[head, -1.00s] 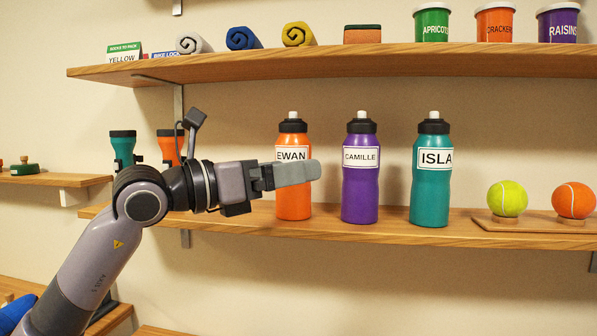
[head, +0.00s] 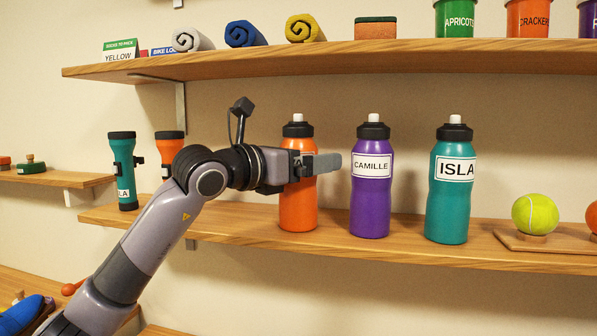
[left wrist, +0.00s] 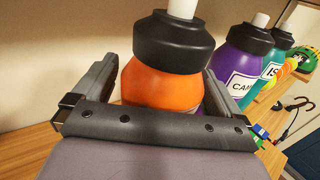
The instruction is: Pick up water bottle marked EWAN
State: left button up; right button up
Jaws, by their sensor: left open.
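The orange bottle (head: 298,208) has a black cap with a white spout and stands upright on the middle shelf. Its white label is mostly covered by my gripper now; it read EWAN in the earlier head view. My left gripper (head: 318,165) is open at the upper part of this bottle. In the left wrist view the orange bottle (left wrist: 160,85) is between the two fingers of my left gripper (left wrist: 160,85), with a finger on each side. Whether the fingers touch it cannot be told. My right gripper is not in view.
A purple CAMILLE bottle (head: 370,205) stands just right of the orange one, close to the fingertips. A teal ISLA bottle (head: 449,210) stands further right, then a yellow-green ball (head: 535,214). Flashlights (head: 124,170) stand left. The upper shelf (head: 330,61) is overhead.

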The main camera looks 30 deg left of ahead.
pick_arm(q)
jog(key=c, duration=1.1)
jog(key=shift+r, duration=0.1)
jog(key=c, duration=0.4)
jog(key=shift+o, duration=0.2)
jog(key=shift+r, duration=0.15)
